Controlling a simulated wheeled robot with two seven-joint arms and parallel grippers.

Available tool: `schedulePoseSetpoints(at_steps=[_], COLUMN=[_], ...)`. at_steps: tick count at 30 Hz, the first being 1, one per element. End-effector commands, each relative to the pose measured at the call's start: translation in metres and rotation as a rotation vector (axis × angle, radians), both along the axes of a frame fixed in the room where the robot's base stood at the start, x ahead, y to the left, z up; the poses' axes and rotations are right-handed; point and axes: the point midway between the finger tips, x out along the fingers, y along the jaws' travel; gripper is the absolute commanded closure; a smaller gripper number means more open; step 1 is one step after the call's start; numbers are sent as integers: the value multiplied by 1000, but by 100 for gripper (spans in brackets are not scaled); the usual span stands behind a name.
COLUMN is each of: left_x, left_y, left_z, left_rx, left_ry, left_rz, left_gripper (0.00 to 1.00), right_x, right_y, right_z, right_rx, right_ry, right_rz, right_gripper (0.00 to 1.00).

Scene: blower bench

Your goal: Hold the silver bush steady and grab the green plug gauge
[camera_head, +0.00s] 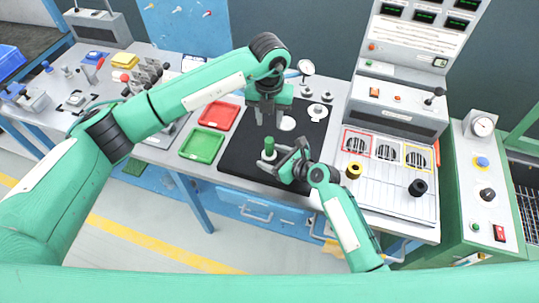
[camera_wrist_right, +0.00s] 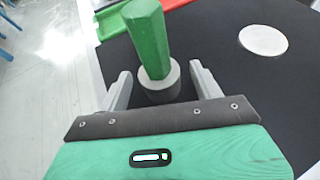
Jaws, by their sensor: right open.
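The green plug gauge (camera_head: 269,144) stands upright in the silver bush (camera_head: 268,156) on the black mat (camera_head: 236,158). In the right wrist view the gauge (camera_wrist_right: 148,38) rises from the bush (camera_wrist_right: 160,86) and hides its bore. My right gripper (camera_head: 272,159) is open, its fingers on either side of the bush with gaps visible in the wrist view (camera_wrist_right: 160,80). My left gripper (camera_head: 267,119) points down above the mat, just beyond and above the gauge. Its fingers look apart with nothing between them.
A red tray (camera_head: 219,115) and a green tray (camera_head: 203,146) lie left of the mat. A panel with gauge bays (camera_head: 387,154) and black and yellow rings is at right.

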Motion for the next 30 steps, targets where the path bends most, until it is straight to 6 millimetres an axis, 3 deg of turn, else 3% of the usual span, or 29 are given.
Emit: schedulePoseSetpoints(at_steps=[6, 15, 24, 30], left_x=[0, 0, 0, 0], left_y=[0, 0, 0, 0], left_z=[0, 0, 0, 0], left_rx=[0, 0, 0, 0], left_ry=[0, 0, 0, 0], left_rz=[0, 0, 0, 0], left_gripper=[64, 64, 64, 64], right_x=[9, 10, 10, 10], right_y=[11, 12, 12, 12], right_z=[-6, -6, -7, -7], right_rx=[0, -1, 0, 0], right_ry=[0, -1, 0, 0], right_rz=[0, 0, 0, 0], right_gripper=[34, 34, 90, 90])
